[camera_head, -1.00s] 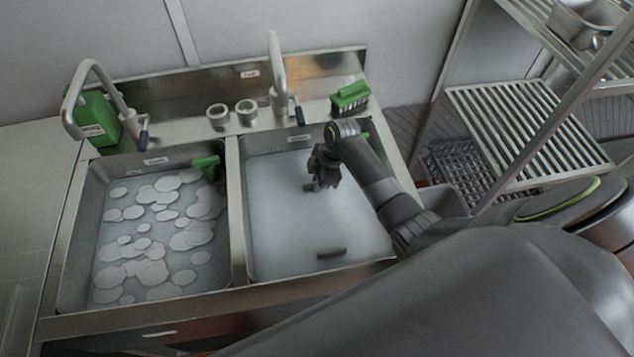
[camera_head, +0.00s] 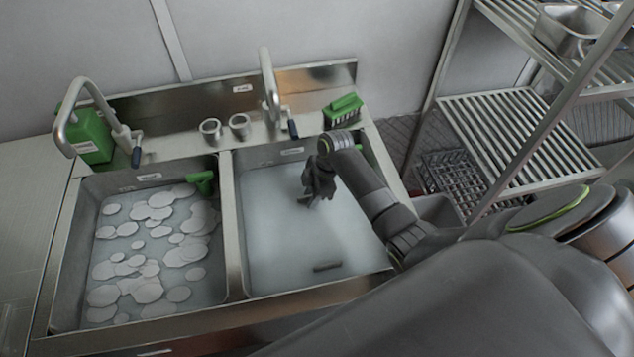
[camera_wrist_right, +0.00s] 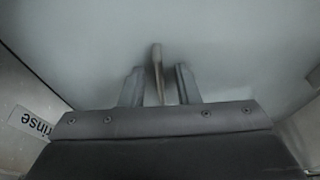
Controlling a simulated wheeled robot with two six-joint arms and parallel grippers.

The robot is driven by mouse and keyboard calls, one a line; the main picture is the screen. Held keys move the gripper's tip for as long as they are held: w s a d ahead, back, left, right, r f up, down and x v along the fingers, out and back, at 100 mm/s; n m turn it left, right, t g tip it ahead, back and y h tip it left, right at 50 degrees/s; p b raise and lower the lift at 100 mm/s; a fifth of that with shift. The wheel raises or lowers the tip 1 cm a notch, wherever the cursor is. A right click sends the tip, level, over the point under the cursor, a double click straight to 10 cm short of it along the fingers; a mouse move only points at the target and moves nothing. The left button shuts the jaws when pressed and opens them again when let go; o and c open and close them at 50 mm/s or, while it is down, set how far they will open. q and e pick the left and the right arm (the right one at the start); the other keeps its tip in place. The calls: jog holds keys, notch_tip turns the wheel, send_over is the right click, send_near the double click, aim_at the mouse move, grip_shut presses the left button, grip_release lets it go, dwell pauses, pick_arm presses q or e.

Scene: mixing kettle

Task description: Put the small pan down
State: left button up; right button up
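My right gripper (camera_head: 318,192) is over the cloudy water of the right sink basin (camera_head: 231,225). In the right wrist view its two fingers (camera_wrist_right: 159,84) stand apart. A slim brownish handle (camera_wrist_right: 157,58) lies between them in the picture, with a gap on each side, so the gripper looks open around or above it. I cannot tell whether this handle belongs to the small pan; no pan body shows there. A short dark bar (camera_head: 328,266) shows in the water near the basin's front edge. My left gripper is not in view.
The left basin (camera_head: 62,270) holds water with several pale foam patches. A slatted rack (camera_head: 520,140) with metal pans (camera_head: 572,32) is at right.

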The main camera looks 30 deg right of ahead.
jog(key=b+v, duration=0.1)
jog(key=v, duration=1)
jog(key=shift+r, duration=0.25)
jog(key=shift+d, duration=0.15)
